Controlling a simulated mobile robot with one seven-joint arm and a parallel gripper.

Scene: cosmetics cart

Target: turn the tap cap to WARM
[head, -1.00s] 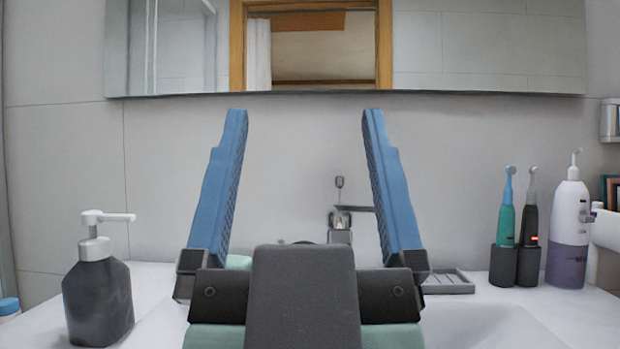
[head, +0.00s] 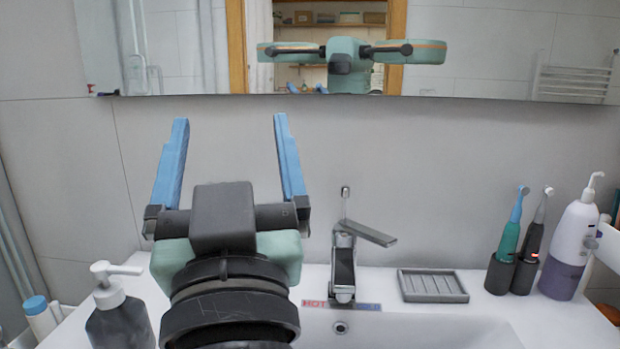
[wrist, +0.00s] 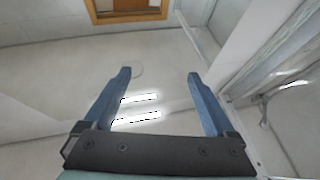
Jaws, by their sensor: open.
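The chrome tap (head: 343,270) stands at the back of the sink in the head view. Its flat lever cap (head: 368,232) points to the right, toward the side of the blue end of the label. A label strip (head: 314,304) at the tap's base reads HOT in red on the left, with a partly hidden blue word on the right. My gripper (head: 230,120) is open and empty, pointing up, left of the tap and apart from it. In the wrist view my gripper (wrist: 159,73) has nothing between its blue fingers, and the tap does not show.
A grey soap dish (head: 432,286) lies right of the tap. Electric toothbrushes in teal (head: 511,235) and black (head: 532,245) and a white-purple pump bottle (head: 572,240) stand farther right. A dark soap dispenser (head: 120,320) is at front left. A mirror (head: 480,60) hangs above.

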